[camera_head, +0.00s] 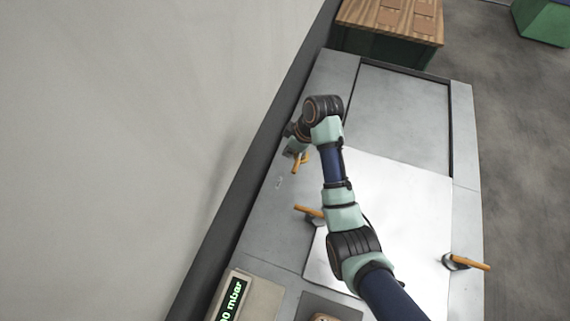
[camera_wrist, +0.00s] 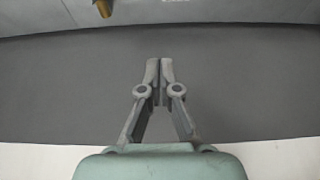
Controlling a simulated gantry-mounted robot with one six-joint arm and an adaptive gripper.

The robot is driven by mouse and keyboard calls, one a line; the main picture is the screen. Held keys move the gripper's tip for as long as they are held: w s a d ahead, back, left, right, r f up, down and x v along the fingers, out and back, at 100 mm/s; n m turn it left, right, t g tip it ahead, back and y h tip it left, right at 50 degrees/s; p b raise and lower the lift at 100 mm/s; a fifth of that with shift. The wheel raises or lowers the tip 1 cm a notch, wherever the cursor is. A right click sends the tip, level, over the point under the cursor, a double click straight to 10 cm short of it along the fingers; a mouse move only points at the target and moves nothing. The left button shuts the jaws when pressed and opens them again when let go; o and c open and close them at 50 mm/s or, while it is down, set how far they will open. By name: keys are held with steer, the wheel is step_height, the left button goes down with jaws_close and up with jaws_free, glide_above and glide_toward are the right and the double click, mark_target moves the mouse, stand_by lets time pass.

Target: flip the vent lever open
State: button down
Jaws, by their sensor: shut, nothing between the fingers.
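An orange-handled lever (camera_head: 301,163) stands on the left strip of the grey metal top, just below my wrist in the head view. I take it for the vent lever; a small mark near it is too small to read. Part of an orange lever (camera_wrist: 104,8) shows at the top edge of the wrist view. My gripper (camera_wrist: 160,70) is shut and empty, its fingertips together over a dark grey band, apart from the lever. In the head view my gripper is mostly hidden by the wrist.
Two more orange handles sit beside the bright plate (camera_head: 400,205), one at its left (camera_head: 308,211) and one at its right (camera_head: 468,262). A display (camera_head: 232,297) reading mbar stands at the bottom. A wooden-topped bench (camera_head: 372,17) is at the back. A pale wall or floor area lies left.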

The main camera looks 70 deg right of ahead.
mark_target(298, 161)
step_height(298, 161, down, 10)
steer(key=shift+w+b, duration=0.15)
steer(key=shift+b, duration=0.8)
steer(key=shift+s, duration=0.4)
